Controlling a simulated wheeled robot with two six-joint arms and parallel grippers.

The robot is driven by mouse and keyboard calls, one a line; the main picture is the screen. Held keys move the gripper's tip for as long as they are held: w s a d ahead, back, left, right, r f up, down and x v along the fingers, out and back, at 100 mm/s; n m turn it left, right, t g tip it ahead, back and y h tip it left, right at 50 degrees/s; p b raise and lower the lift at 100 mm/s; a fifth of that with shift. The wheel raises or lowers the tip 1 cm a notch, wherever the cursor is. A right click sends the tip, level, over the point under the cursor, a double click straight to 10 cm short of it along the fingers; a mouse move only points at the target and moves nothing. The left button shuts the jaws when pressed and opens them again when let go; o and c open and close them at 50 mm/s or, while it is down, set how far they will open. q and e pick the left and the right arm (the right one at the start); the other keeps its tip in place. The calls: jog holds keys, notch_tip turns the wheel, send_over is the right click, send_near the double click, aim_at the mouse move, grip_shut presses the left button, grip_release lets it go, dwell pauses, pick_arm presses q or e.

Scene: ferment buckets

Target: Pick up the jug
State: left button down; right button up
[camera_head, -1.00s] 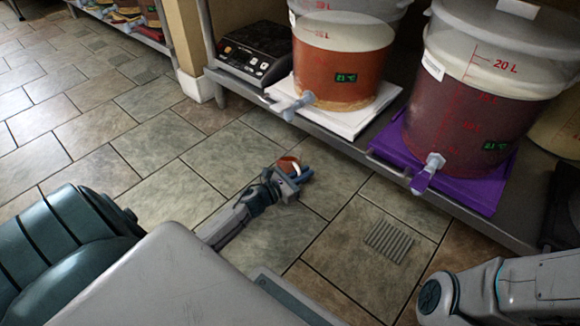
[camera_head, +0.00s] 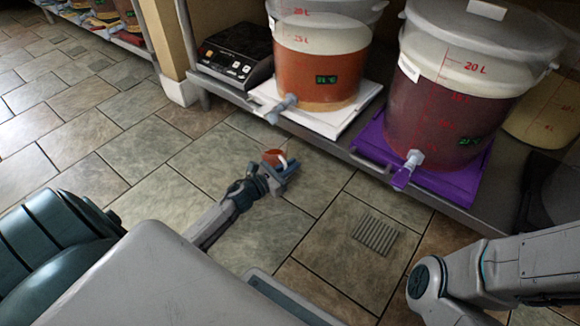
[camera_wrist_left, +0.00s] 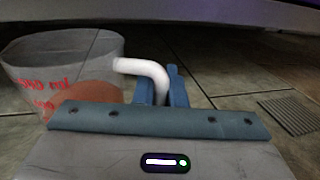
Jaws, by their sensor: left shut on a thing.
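The jug (camera_head: 273,156) is small and clear, with an orange-brown content and a white handle. My left gripper (camera_head: 284,173) is shut on the handle and holds the jug above the tiled floor, in front of the shelf. In the left wrist view the jug (camera_wrist_left: 62,65) stands at the left with red volume marks, and its white handle (camera_wrist_left: 140,68) runs between the blue fingers of the left gripper (camera_wrist_left: 162,90). Part of my right arm shows at the lower right; its gripper is out of view.
The shelf holds a scale (camera_head: 236,55), an orange-filled bucket (camera_head: 320,60) on a white mat (camera_head: 330,122) and a dark red bucket (camera_head: 440,105) on a purple mat (camera_head: 462,188). Both bucket taps stick out past the shelf's front. A floor drain (camera_head: 375,235) lies right of the gripper. Open floor stretches left.

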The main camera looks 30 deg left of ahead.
pick_arm(q)
jog(key=s+d+r+p, duration=0.1)
jog(key=s+d+p, duration=0.4)
jog(key=s, duration=0.9)
jog(key=shift+d, duration=0.9)
jog(key=shift+s+r, duration=0.1)
jog(key=shift+s, duration=0.05)
